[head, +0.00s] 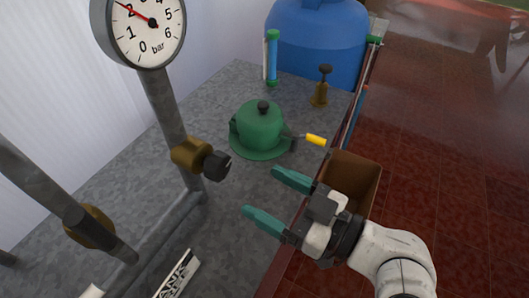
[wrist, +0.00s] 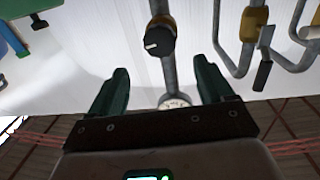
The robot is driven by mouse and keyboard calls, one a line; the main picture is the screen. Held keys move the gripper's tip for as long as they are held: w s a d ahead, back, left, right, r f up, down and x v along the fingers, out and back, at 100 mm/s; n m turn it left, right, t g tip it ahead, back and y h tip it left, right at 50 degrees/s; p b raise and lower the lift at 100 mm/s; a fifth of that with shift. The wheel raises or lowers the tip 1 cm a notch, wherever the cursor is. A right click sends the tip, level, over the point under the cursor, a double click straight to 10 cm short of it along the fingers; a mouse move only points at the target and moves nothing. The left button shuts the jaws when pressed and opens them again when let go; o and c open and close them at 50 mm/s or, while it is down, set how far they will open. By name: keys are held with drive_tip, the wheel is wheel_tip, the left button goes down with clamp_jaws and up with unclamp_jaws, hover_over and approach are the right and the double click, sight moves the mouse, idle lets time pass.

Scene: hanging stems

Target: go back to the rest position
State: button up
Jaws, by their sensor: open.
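My gripper (head: 270,202) is open and empty, with green fingers spread apart above the right edge of the grey worktop. In the wrist view my gripper (wrist: 165,88) also shows both fingers apart with nothing between them. Beyond the fingers in that view are a pipe with a black knob (wrist: 160,42) and a round gauge (wrist: 174,101). In the head view the gauge (head: 146,27) stands on a grey pipe at the upper left, with a brass valve and black knob (head: 216,165) below it.
A green domed pot-like part (head: 262,130) with a yellow-handled lever (head: 316,140) sits on the worktop (head: 240,195). A brown open box (head: 350,172) is beside my gripper. A blue tank (head: 318,40) stands at the back. The red tiled floor (head: 450,150) on the right is clear.

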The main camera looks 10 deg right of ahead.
drive_tip(key=s+d+f+m+g+h, duration=0.2)
drive_tip(key=d+f+h, duration=0.25)
drive_tip(key=f, duration=0.35)
drive_tip(key=s+d+f+m+g+h, duration=0.25)
drive_tip(key=d+f, duration=0.25)
drive_tip(key=f, duration=0.4)
drive_tip(key=s+d+f+m+g+h, duration=0.5)
drive_tip(key=s+d+f, duration=0.4)
drive_tip(key=s+d, duration=0.3)
drive_tip(key=shift+s+f+g+h, duration=0.35)
drive_tip(key=shift+s+g+h, duration=0.4)
drive_tip(key=shift+s, duration=0.2)
drive_tip(key=shift+m, duration=0.25)
